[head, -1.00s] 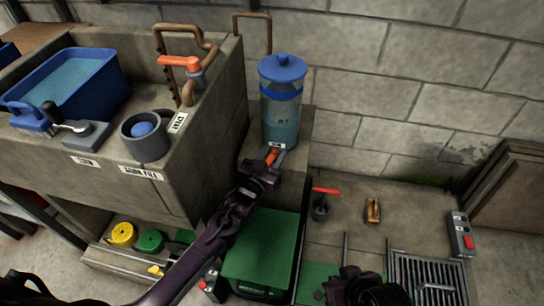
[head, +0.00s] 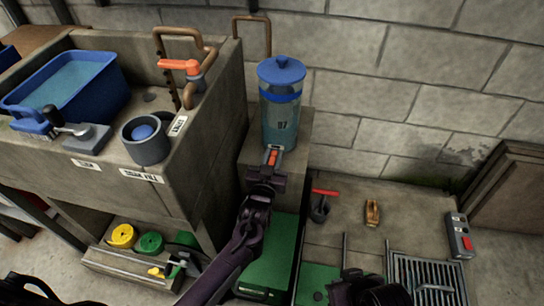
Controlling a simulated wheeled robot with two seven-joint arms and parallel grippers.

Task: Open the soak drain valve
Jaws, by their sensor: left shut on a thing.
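A clear cylinder (head: 281,108) with a blue lid and blue band stands on a concrete ledge and holds bluish liquid. A small orange handle (head: 273,157) shows low at its front. My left gripper (head: 271,163) is shut on this handle, and its fingers partly hide it. Another valve (head: 320,208) with a red-orange lever stands on the floor slab to the right, apart from my grippers. I cannot read which of these is marked as the soak drain. My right gripper (head: 368,292) is a dark shape at the bottom edge; its fingers cannot be made out.
A concrete sink (head: 205,130) on the left has a pipe with an orange lever (head: 180,65), a blue basin (head: 70,82) and a grey cup (head: 146,145). A green box (head: 268,265) is below my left arm. A floor grate (head: 428,278) and switch box (head: 459,235) are at right.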

